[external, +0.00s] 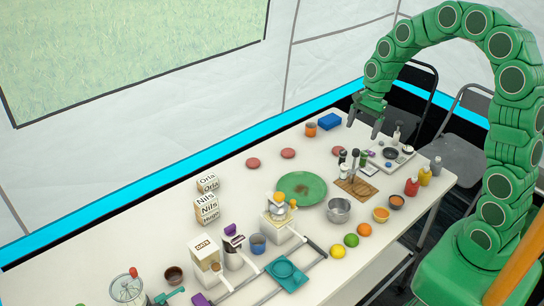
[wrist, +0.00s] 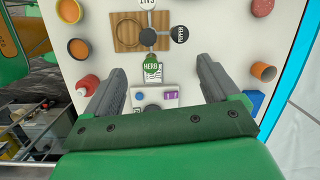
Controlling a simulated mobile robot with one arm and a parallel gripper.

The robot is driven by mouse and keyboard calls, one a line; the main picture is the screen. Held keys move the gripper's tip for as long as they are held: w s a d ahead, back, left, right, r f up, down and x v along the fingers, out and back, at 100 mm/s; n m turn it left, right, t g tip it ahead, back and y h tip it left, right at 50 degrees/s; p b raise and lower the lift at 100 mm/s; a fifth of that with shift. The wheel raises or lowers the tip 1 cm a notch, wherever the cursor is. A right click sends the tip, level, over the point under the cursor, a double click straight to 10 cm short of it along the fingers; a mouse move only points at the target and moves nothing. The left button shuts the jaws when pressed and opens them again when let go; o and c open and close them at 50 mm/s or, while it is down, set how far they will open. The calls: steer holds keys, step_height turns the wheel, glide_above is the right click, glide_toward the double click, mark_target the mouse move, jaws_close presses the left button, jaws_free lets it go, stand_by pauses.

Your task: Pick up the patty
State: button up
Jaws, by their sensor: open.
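Three flat reddish-pink patties lie on the white table in the external view: a left patty (external: 253,162), a middle patty (external: 288,153) and a right patty (external: 338,151). The right one is partly hidden behind the bottles. My gripper (external: 364,120) is open and empty above the far right part of the table. In the wrist view my gripper (wrist: 162,68) has its fingers wide apart, with no patty between them.
A herb shaker (wrist: 152,73) shows between the fingers. An orange cup (external: 311,130) and blue box (external: 329,121) stand near the table's far edge. A green plate (external: 300,188), a wooden board (external: 356,188) and a metal bowl (external: 339,210) are closer. Bare table surrounds the left patties.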

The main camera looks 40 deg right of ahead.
mark_target(339, 149)
steer(key=w+d+f+m, duration=0.2)
steer(key=w+f+m, duration=0.1)
steer(key=w+f, duration=0.1)
steer(key=w+d+f+m, duration=0.2)
steer(key=w+d+f, duration=0.1)
steer(key=w, duration=0.1)
steer(key=w+d+f+m+t, duration=0.1)
steer(key=w+d+f+m, duration=0.2)
steer(key=w+f, duration=0.1)
steer(key=shift+d+f+m, duration=0.2)
steer(key=shift+f+m, duration=0.1)
steer(key=shift+x, duration=3.9)
steer(key=shift+w+d, duration=0.1)
steer(key=shift+d, duration=0.05)
steer(key=shift+c, duration=0.5)
steer(key=c, duration=1.1)
steer(key=shift+o, duration=0.2)
